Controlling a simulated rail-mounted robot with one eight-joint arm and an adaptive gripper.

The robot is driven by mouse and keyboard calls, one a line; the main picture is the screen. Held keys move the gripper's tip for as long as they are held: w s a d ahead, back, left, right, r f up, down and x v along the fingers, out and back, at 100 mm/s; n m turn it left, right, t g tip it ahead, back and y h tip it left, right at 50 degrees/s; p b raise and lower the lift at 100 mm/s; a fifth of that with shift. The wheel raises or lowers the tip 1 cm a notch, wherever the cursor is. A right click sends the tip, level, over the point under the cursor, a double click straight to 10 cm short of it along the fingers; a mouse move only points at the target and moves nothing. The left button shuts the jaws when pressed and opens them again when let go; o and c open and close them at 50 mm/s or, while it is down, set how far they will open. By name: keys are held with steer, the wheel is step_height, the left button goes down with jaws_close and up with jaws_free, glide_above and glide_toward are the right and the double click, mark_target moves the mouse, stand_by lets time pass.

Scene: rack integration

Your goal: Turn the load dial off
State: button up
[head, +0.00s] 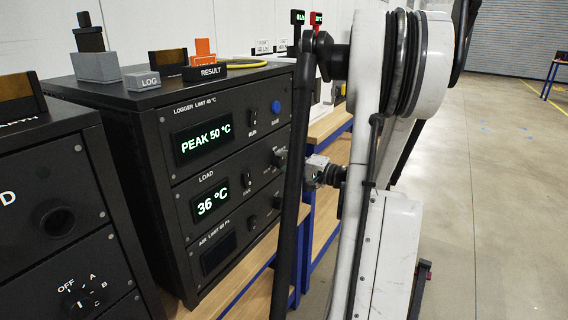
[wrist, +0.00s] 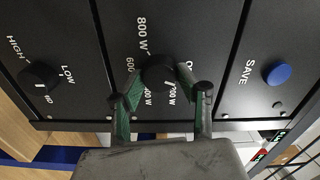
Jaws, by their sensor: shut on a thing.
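The load dial (wrist: 156,67) is a black round knob on a black panel in the wrist view. White marks of 800 W, 600, 400 W and 200 W stand around it, with a partly hidden label at its right. My gripper (wrist: 160,88) has its two green-lined fingers around the dial, one on each side, and is shut on it. The fingers cover part of the labels, and I cannot tell clearly where the dial points. In the head view, the LOAD panel's display (head: 210,203) reads 36 °C.
In the wrist view, a HIGH/LOW knob (wrist: 39,77) is at the left and a blue SAVE button (wrist: 277,73) at the right. In the head view, the logger display (head: 204,143) reads PEAK 50 °C. Blocks and a RESULT tag (head: 212,71) stand on top of the rack.

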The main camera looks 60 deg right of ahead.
steer(key=shift+n, duration=2.1)
steer(key=o, duration=1.1)
steer(key=shift+o, duration=0.2)
steer(key=s, duration=1.2)
steer(key=shift+d, duration=0.2)
